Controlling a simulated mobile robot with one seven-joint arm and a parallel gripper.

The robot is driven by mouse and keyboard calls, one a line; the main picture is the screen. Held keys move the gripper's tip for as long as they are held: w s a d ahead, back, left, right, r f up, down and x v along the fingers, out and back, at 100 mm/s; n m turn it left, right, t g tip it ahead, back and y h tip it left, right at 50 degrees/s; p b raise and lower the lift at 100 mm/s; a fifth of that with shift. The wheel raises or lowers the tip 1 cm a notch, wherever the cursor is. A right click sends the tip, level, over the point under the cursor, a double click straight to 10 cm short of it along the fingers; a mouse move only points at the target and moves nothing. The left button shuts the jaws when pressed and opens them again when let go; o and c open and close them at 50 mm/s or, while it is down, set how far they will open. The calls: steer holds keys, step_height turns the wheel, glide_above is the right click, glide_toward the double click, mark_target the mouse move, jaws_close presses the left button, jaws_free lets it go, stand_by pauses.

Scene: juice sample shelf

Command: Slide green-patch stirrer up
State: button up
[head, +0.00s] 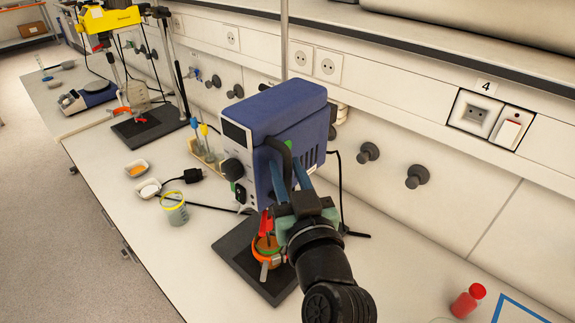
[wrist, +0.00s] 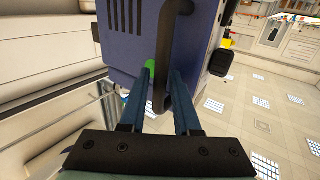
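The stirrer (head: 282,112) is a blue box with a dark front on a vertical rod, above a dark base plate. A small green patch (head: 240,194) shows low on its front. A black curved handle (head: 279,150) runs down its near side. In the wrist view the blue housing (wrist: 140,45) fills the upper middle. My gripper (head: 287,176) is close against this side, and its blue fingers stand apart. The wrist view shows the handle (wrist: 165,60) between the fingers (wrist: 150,82), nearer the right one; contact cannot be told. A green spot (wrist: 151,66) also shows between them.
An orange-rimmed vessel (head: 266,258) sits below the stirrer on the base plate (head: 241,262). A beaker (head: 174,209), small dishes (head: 137,168) and a yellow stirrer (head: 110,18) stand left along the bench. A red-capped bottle (head: 467,301) lies at the right. Wall knobs (head: 417,176) project behind.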

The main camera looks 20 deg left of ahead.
steer(key=shift+c, duration=0.2)
jaws_close()
stand_by(1.3)
